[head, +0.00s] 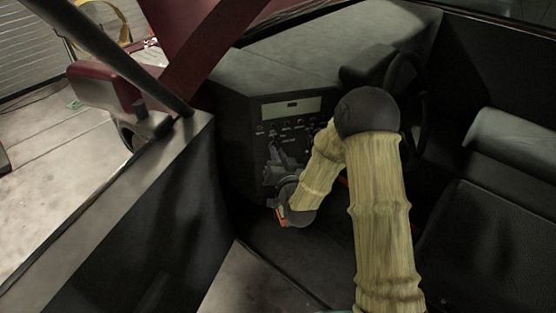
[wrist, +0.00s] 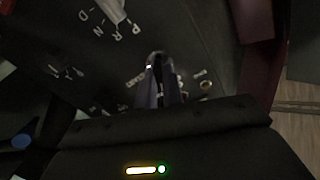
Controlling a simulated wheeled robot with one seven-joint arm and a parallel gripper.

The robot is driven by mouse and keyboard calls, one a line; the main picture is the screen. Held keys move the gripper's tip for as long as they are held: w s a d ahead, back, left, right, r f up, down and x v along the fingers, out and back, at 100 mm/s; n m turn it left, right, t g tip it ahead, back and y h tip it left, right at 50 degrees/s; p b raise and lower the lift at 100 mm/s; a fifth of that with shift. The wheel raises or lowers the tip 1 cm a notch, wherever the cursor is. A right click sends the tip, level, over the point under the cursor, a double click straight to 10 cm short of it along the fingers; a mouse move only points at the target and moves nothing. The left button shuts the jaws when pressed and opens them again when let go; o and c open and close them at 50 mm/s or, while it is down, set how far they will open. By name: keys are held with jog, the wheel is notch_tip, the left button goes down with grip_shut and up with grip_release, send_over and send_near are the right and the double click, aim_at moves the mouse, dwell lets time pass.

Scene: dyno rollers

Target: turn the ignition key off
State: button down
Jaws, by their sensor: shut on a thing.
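My gripper (head: 273,152) is at the lower part of the dark dashboard panel (head: 257,115) in the head view. In the wrist view my gripper (wrist: 157,62) points at the panel, its two fingers close together and shut on the ignition key. The fingers cover the key almost wholly, and its turn angle cannot be made out. A rounded dark edge shows around the fingertips. Pale markings lie on the panel on both sides of them.
A gear selector with pale letters (wrist: 118,28) is at the upper left of the wrist view. The steering wheel (head: 408,85) stands right of my arm, with a dark seat (head: 490,240) below it. The door frame (head: 130,210) bounds the left.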

jog(key=shift+f+n+b, duration=0.1)
jog(key=shift+n+b, duration=1.5)
jog(key=shift+n, duration=0.6)
jog(key=c, duration=1.5)
grip_release()
jog(key=shift+s, duration=0.1)
